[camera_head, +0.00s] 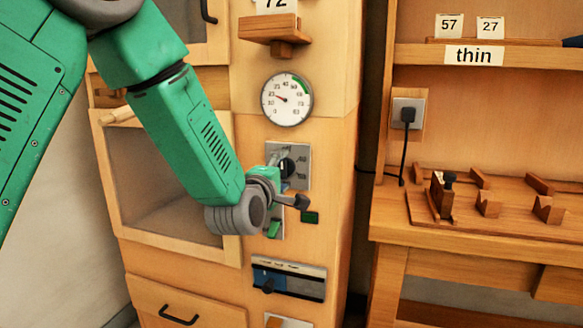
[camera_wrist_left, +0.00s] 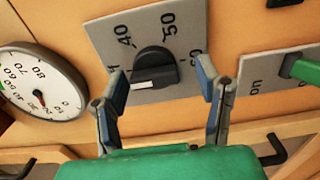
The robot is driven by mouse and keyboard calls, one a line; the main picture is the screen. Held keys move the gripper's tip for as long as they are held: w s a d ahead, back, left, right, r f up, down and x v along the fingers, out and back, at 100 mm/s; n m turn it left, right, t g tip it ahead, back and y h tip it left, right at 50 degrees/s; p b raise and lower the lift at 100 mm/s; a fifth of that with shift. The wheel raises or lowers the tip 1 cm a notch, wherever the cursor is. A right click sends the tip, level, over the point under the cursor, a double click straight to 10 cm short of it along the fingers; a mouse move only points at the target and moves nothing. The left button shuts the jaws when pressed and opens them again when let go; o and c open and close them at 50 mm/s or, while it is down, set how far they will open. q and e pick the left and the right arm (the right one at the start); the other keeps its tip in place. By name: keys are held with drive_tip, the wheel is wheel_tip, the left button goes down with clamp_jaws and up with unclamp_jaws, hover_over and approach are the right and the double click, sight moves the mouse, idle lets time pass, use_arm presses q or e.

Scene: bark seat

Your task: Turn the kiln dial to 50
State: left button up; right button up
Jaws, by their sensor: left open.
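The kiln dial is a black knob (camera_head: 287,165) on a grey plate (camera_head: 303,152) on the wooden kiln front. In the left wrist view the knob (camera_wrist_left: 155,66) shows a white mark on its lower left side. The number 50 (camera_wrist_left: 168,24) is printed above the knob and 40 (camera_wrist_left: 123,35) to its upper left; other marks are partly hidden. My left gripper (camera_head: 289,189) is open in front of the plate. In the left wrist view its fingers (camera_wrist_left: 162,78) stand either side of the knob, seemingly apart from it. My right gripper is not in view.
A round gauge (camera_head: 287,99) sits above the dial. Below are a switch plate with a green lever (camera_head: 274,228), a small green display (camera_head: 310,217) and a slider panel (camera_head: 288,278). A wooden shelf (camera_head: 500,228) with several blocks stands at right.

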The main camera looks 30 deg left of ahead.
use_arm(q)
drive_tip(key=shift+w+d+r, duration=0.15)
drive_tip(key=shift+d, duration=0.25)
drive_tip(key=c, duration=1.2)
drive_tip(key=shift+a, duration=0.25)
drive_tip(key=m+p, duration=0.1)
drive_tip(key=m, duration=0.1)
drive_tip(key=m+p, duration=0.1)
drive_tip(key=m, duration=0.1)
drive_tip(key=shift+a+r+m, duration=0.1)
drive_tip(key=shift+r+m, duration=0.1)
drive_tip(key=shift+m, duration=0.2)
drive_tip(key=shift+o, duration=0.2)
drive_tip(key=m+p, duration=0.2)
drive_tip(key=m, duration=0.1)
drive_tip(key=shift+m, duration=0.4)
drive_tip(key=m+p, duration=0.1)
drive_tip(key=m, duration=0.2)
drive_tip(key=shift+r+m+p, duration=0.1)
drive_tip(key=shift+m+p, duration=0.2)
drive_tip(key=m+p, duration=0.2)
drive_tip(key=m, duration=0.4)
drive_tip(key=shift+w, duration=0.1)
drive_tip(key=m+p, duration=0.1)
drive_tip(key=m, duration=0.4)
drive_tip(key=shift+m+p, duration=0.3)
